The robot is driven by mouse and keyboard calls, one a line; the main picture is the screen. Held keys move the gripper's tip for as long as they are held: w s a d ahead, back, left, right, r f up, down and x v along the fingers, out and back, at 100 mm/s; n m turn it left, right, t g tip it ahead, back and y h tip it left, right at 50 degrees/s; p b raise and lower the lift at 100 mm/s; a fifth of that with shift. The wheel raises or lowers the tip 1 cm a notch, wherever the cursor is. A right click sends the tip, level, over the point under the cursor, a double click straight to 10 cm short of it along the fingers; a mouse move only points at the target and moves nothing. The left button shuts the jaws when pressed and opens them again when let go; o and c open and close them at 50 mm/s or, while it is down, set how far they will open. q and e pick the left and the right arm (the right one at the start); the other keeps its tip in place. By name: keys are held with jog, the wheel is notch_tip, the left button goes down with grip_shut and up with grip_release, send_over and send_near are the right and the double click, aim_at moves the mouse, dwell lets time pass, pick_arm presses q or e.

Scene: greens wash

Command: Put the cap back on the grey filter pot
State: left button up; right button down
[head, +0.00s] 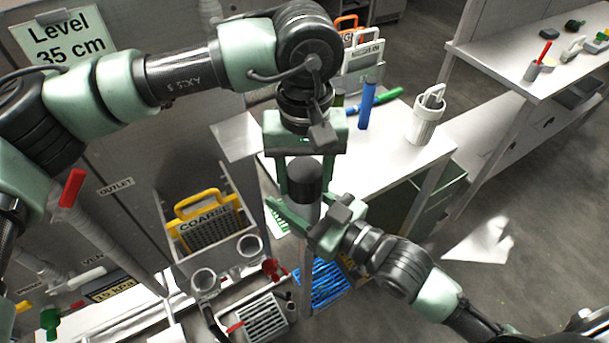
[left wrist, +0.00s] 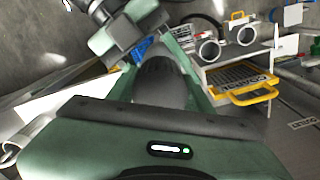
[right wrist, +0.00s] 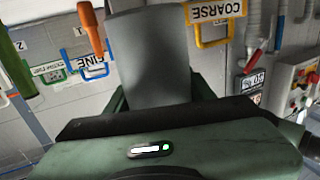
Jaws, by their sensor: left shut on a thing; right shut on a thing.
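A black ribbed cap (head: 303,176) is between the fingers of my left gripper (head: 305,186), which comes down from above and is shut on it. The cap also shows in the left wrist view (left wrist: 160,82). The grey filter pot (head: 303,213) is directly below the cap, held upright in my right gripper (head: 308,220), which is shut around it. The pot's smooth grey body fills the middle of the right wrist view (right wrist: 153,60). Cap and pot look in line in the head view. I cannot tell whether they touch or are seated.
A white table (head: 400,150) behind carries a blue cylinder (head: 367,105), a green-and-blue tool and a white jug (head: 428,118). A metal tank with a yellow COARSE screen (head: 208,222) stands left. Blue (head: 325,283) and grey grates lie below. Open floor is right.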

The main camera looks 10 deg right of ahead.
aim_at(304, 169)
pick_arm(q)
jog(key=shift+m, duration=0.6)
jog(key=o, duration=1.5)
jog(key=shift+o, duration=0.2)
jog(key=shift+r, duration=0.15)
jog(key=shift+r, duration=2.15)
jog(key=shift+c, duration=0.4)
